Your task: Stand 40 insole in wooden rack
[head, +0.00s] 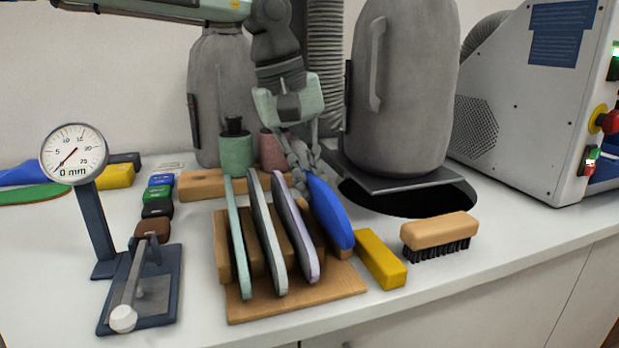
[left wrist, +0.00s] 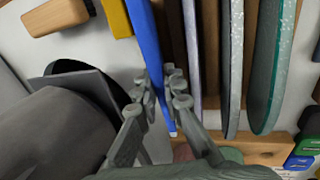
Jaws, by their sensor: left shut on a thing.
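The wooden rack (head: 297,306) stands on the white worktop, with wooden dividers. A teal insole (head: 237,240), a grey insole (head: 267,235) and a lilac insole (head: 295,230) stand on edge in it. My left gripper (head: 308,168) is shut on a blue insole (head: 330,212) near its upper end. The blue insole is on edge and leaning at the rack's right end; I cannot tell if its lower edge rests in the slot. In the left wrist view the fingers (left wrist: 162,92) are on either side of the blue insole (left wrist: 146,35). No size number is readable.
A yellow block (head: 380,258) and a wooden brush (head: 440,235) lie right of the rack. A dial gauge (head: 73,154) stands left. Small coloured blocks (head: 157,205) sit between. A grey forming machine (head: 400,90) and a dark opening (head: 420,200) are behind.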

